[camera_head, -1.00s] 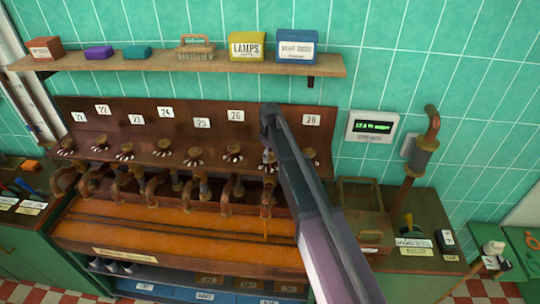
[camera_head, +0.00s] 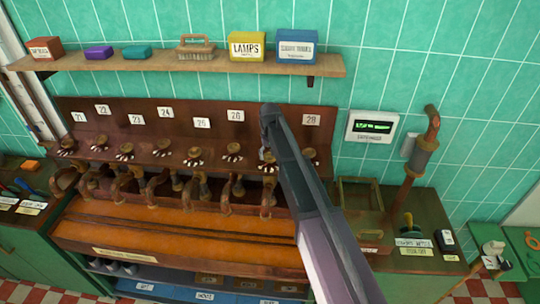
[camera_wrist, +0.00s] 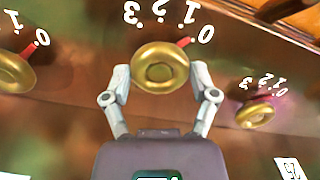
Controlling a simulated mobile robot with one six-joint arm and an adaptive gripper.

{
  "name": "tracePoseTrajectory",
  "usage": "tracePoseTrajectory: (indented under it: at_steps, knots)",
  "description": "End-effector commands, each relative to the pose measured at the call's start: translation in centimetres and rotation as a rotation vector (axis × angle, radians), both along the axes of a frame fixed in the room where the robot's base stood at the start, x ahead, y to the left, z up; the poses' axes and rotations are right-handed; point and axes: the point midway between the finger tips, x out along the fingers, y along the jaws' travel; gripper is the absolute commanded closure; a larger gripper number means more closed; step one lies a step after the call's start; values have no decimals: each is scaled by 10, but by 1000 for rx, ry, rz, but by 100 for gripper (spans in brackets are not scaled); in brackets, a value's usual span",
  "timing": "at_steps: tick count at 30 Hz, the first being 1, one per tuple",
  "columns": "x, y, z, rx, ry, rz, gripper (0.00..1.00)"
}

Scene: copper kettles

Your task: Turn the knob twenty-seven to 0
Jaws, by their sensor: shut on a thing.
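Knob twenty-seven (camera_wrist: 160,65) is a round brass knob with a red pointer, in the middle of the wrist view. Its pointer (camera_wrist: 186,42) lies toward the painted 0 (camera_wrist: 207,33) of its 0 to 3 scale. My gripper (camera_wrist: 162,72) is shut on this knob, one finger on each side. In the head view, my arm comes in from the lower right, and my gripper (camera_head: 267,112) hides this knob and its number plate between the plates 26 (camera_head: 236,115) and 28 (camera_head: 311,120).
A neighbouring knob (camera_wrist: 255,115) is close on the right in the wrist view, and another (camera_wrist: 14,72) on the left. Curved copper spouts (camera_head: 222,200) stick out below the knob row. A meter with a green display (camera_head: 372,126) hangs on the right wall.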

Motion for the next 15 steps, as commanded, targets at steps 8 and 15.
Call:
tracePoseTrajectory:
  at_steps: [8, 15]
  knots:
    - [0, 0, 0, 1, 0, -120, 72]
    - [0, 0, 0, 1, 0, -147, 72]
